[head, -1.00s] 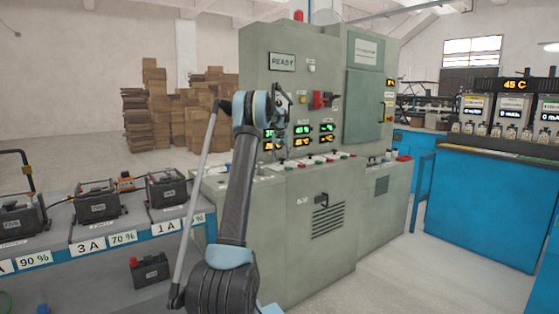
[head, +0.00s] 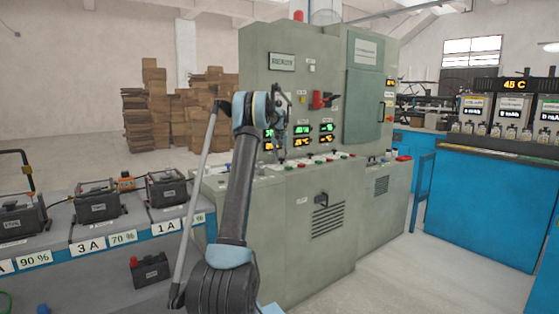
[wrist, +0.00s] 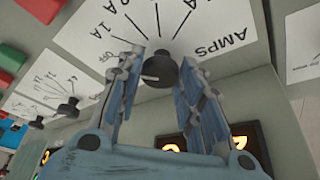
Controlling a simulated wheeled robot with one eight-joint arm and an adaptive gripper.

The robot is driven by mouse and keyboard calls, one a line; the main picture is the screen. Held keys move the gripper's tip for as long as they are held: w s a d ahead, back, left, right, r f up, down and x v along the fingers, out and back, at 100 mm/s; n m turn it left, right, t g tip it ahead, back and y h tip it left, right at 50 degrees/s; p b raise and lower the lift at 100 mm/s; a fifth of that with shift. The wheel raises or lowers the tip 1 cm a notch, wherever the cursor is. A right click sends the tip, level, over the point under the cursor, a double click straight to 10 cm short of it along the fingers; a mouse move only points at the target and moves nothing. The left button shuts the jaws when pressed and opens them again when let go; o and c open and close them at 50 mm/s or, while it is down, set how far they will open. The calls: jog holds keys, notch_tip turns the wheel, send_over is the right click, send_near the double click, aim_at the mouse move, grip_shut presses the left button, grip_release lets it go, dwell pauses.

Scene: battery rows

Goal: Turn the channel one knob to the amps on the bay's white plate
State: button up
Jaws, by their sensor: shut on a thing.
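A black knob (wrist: 160,72) stands on a white dial plate (wrist: 222,22) lettered AMPS, with OFF and several A marks, in the wrist view. My gripper (wrist: 162,62) has its fingers on either side of this knob, closed on it. A light mark shows on the knob's left side; its exact setting is unclear. In the head view my gripper (head: 281,150) is at the console's sloping panel, its fingertips too small to make out. White plates on the left bench read 3 A (head: 91,245) and 1 A (head: 167,228).
A second black knob (wrist: 68,108) with its own dial is to the left in the wrist view. Red and green buttons (wrist: 38,10) and lit displays (wrist: 245,142) are nearby. The grey-green cabinet (head: 300,230) stands before my arm; batteries (head: 97,202) line the left bench.

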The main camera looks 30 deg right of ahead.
jog(key=shift+w+m+g+h, duration=0.15)
jog(key=shift+m+g+h, duration=0.2)
jog(key=shift+m, duration=0.9)
jog(key=shift+w+m+g+h, duration=0.15)
jog(key=shift+m+g+h, duration=0.15)
jog(key=shift+m, duration=0.95)
jog(key=shift+a, duration=0.1)
jog(key=o, duration=1)
jog(key=shift+o, duration=0.2)
jog(key=shift+g, duration=0.25)
jog(key=v, duration=1.2)
